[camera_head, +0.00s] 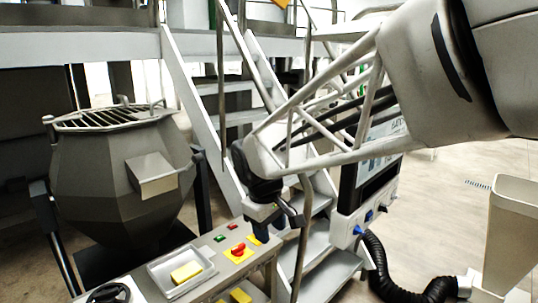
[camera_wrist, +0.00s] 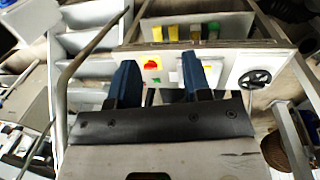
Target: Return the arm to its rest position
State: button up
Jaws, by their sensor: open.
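My gripper (camera_head: 278,222) hangs at the end of my arm, above the right end of the control panel in the head view. Its two blue fingers stand apart with nothing between them in the wrist view (camera_wrist: 158,68). The arm reaches in from the upper right. The panel (camera_head: 203,240) carries a red knob on a yellow plate (camera_head: 238,250) and small red and green buttons. The red knob also shows just beyond the fingers in the wrist view (camera_wrist: 152,65). I cannot tell the exact gap between fingers and panel.
A black handwheel (camera_head: 108,293) is at the panel's left end. Grey stairs (camera_head: 228,118) rise behind the gripper. A faceted grey hopper (camera_head: 115,205) stands left. A screen unit (camera_head: 368,165) and black hose (camera_head: 400,290) are right.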

jog(key=s+d+f+m+t+y, duration=0.1)
jog(key=s+d+m, duration=0.8)
jog(key=s+d, duration=0.9)
jog(key=shift+s+d+f, duration=0.15)
jog(key=shift+s+f, duration=0.75)
jog(key=shift+s, duration=0.85)
